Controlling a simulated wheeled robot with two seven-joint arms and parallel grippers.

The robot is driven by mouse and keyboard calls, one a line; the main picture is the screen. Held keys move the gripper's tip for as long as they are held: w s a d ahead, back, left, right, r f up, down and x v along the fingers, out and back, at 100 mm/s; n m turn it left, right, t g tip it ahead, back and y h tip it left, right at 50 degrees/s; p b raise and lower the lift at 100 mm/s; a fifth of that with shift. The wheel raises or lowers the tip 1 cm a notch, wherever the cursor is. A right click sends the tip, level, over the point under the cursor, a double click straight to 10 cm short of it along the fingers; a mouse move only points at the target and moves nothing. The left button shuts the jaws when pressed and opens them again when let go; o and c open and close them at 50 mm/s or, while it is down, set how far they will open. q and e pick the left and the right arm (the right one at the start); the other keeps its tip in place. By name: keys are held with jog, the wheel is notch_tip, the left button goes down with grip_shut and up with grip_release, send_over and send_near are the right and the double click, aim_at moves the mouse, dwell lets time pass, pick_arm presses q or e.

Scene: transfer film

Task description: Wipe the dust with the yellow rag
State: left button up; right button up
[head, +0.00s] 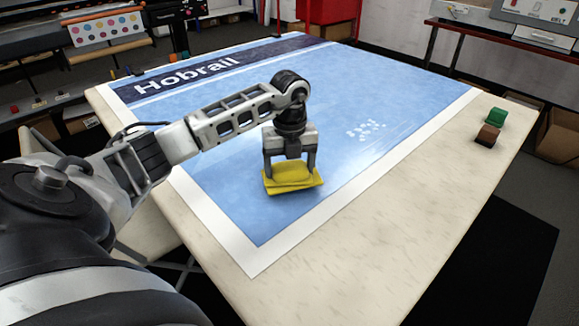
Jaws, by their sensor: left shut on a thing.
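The yellow rag (292,184) is folded and held in my left gripper (291,170), whose two fingers are shut on it. The rag is at or just above the blue printed film; I cannot tell whether it touches. The dust (366,129) shows as a small patch of white specks on the film, to the right of and beyond the rag, apart from it. My right gripper is not in view.
The blue film (240,215) with a white border and the word Hobrail lies on a pale table (400,230). A green block (495,116) and a brown block (487,136) sit near the table's right edge. Machines and shelves stand behind. The film around the dust is clear.

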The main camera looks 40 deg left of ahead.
pick_arm(q)
jog(key=shift+f+b, duration=0.6)
jog(key=shift+f, duration=0.4)
dwell(0.5)
